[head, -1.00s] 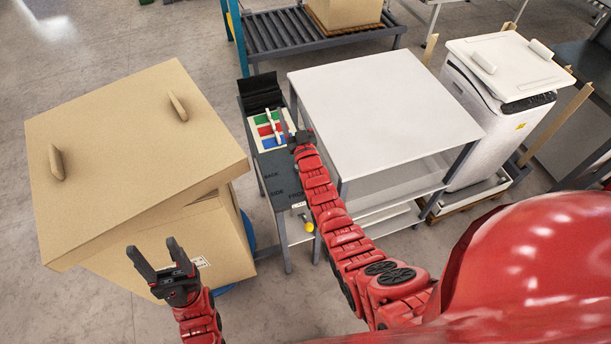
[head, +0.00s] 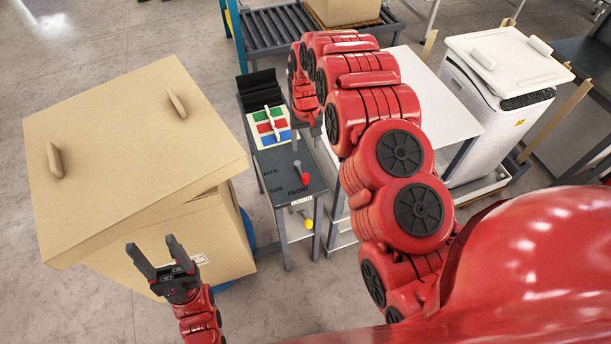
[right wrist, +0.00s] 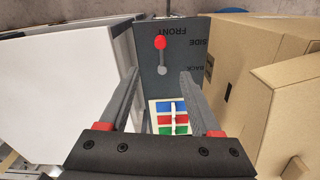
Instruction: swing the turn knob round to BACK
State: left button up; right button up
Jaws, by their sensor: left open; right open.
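The turn knob (head: 304,177) is a lever with a red tip and grey pivot on the dark top of a narrow table (head: 279,166). Its red tip lies by the FRONT lettering; SIDE and BACK are printed along the left. The knob (right wrist: 160,43) also shows in the right wrist view, beyond the fingertips, with its tip towards FRONT. My right gripper (right wrist: 159,73) is open and empty, apart from the knob; in the head view its arm partly hides it. My left gripper (head: 152,250) is open and empty in front of the large cardboard box, away from the knob.
A white board with coloured tiles (head: 267,127) lies behind the knob. A big cardboard box (head: 120,150) stands left and a white-topped table (head: 432,95) stands close on the right. A yellow ball (head: 308,224) shows below the narrow table's front edge.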

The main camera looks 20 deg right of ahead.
jog(key=b, duration=0.6)
send_over(305, 175)
notch_tip(305, 175, down, 6)
jog(key=shift+d+f+p, duration=0.1)
jog(key=shift+f+p, duration=0.65)
jog(key=shift+p, duration=0.3)
notch_tip(305, 175, down, 8)
jog(key=shift+r+p, duration=0.2)
jog(key=shift+p, duration=0.85)
jog(key=shift+f, duration=0.95)
jog(key=shift+c, duration=0.3)
grip_shut()
